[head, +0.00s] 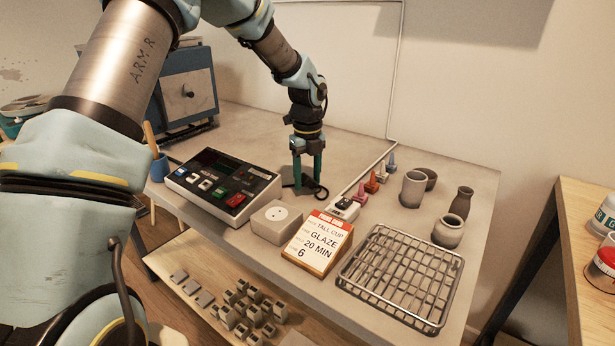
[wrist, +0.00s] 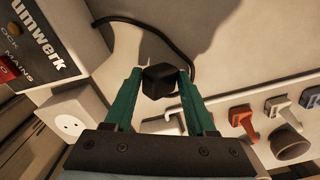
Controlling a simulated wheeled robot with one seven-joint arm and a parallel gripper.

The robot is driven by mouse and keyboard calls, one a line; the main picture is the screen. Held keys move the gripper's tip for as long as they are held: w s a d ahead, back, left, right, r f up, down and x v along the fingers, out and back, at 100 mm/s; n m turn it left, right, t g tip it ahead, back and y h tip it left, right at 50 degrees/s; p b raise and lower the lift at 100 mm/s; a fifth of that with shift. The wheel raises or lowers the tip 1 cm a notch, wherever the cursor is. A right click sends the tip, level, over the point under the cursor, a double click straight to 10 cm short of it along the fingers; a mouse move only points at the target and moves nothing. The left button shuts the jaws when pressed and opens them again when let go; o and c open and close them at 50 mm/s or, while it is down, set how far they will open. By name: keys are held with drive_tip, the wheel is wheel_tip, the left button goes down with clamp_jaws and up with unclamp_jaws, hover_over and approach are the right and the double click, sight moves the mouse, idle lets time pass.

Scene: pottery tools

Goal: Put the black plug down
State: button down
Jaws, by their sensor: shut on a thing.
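My gripper (head: 307,179) points down over the table, behind the white socket box (head: 277,222). In the wrist view its green fingers (wrist: 161,82) are shut on the black plug (wrist: 160,80), a dark block between the fingertips. A black cable (wrist: 180,42) runs near the plug across the pale tabletop. In the head view the plug is mostly hidden by the fingers, low over or at the table; I cannot tell whether it touches the surface. The socket box also shows at the left of the wrist view (wrist: 73,121), apart from the plug.
A control box (head: 222,184) with coloured buttons stands left of my gripper. A glaze card (head: 317,243), a white switch block (head: 343,208) and several coloured plugs (head: 371,184) are to the right. A wire rack (head: 401,277) and grey pots (head: 412,189) stand farther right.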

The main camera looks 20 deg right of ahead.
drive_tip(key=shift+f, duration=0.4)
drive_tip(key=shift+f, duration=0.35)
drive_tip(key=shift+c, duration=1.1)
unclamp_jaws()
